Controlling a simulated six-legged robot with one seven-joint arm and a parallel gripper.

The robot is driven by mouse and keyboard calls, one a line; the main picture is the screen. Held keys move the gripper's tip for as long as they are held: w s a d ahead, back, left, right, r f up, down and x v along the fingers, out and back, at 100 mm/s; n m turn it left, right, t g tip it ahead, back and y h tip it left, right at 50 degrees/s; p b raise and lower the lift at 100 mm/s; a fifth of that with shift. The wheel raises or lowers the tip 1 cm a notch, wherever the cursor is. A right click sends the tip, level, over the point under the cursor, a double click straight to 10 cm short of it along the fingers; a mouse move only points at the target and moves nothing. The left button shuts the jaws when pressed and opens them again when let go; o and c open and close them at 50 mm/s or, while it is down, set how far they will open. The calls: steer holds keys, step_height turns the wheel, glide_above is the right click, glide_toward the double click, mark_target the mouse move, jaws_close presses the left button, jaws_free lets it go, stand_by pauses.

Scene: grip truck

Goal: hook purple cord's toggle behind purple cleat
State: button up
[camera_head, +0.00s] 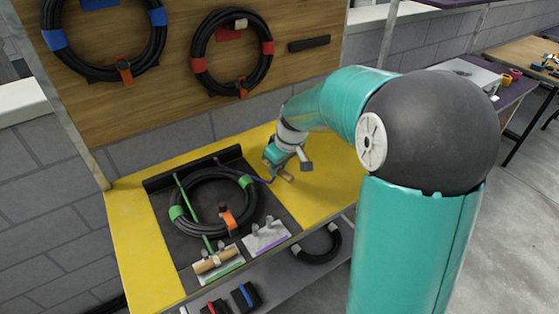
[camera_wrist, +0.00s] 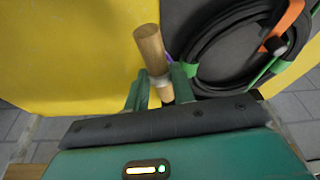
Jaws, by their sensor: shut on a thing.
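My gripper (camera_head: 277,163) is shut on the wooden toggle (camera_head: 284,175) of the purple cord, above the yellow bench top. In the wrist view my gripper (camera_wrist: 160,90) has its fingers on both sides of the toggle (camera_wrist: 149,45), whose longer end sticks out past them. The purple cord (camera_head: 258,181) runs from the black bar behind the coil to the toggle; only a sliver shows in the wrist view (camera_wrist: 169,57). The purple cleat (camera_head: 266,237), a pale plate with grey prongs and a purple edge, is at the bench front, apart from the toggle, with nothing on it.
A black hose coil (camera_head: 184,231) lies on the dark mat under a taut green cord (camera_head: 188,205). The green cord's toggle (camera_head: 213,262) sits at the green cleat (camera_head: 221,273), left of the purple one. A lower shelf holds black items (camera_head: 246,296). Yellow bench surface (camera_head: 318,190) is free at right.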

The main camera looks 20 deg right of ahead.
steer(key=s+a+n+g, duration=0.1)
steer(key=s+n, duration=0.2)
steer(key=s+a+n+g+y, duration=0.1)
steer(key=s+a+n, duration=0.1)
steer(key=s+n, duration=0.2)
steer(key=s+a+n, duration=0.2)
steer(key=s+n, duration=0.2)
steer(key=shift+a+g+y, duration=0.2)
steer(key=shift+g+y, duration=0.2)
steer(key=s+n, duration=0.1)
steer(key=s+a+n, duration=0.1)
steer(key=n, duration=0.1)
steer(key=s+a+n+g, duration=0.1)
steer(key=s, duration=0.1)
steer(key=shift+n, duration=0.3)
steer(key=shift+w, duration=0.1)
steer(key=shift+w+d, duration=0.2)
steer(key=shift+w, duration=0.05)
steer(key=shift+f, duration=0.1)
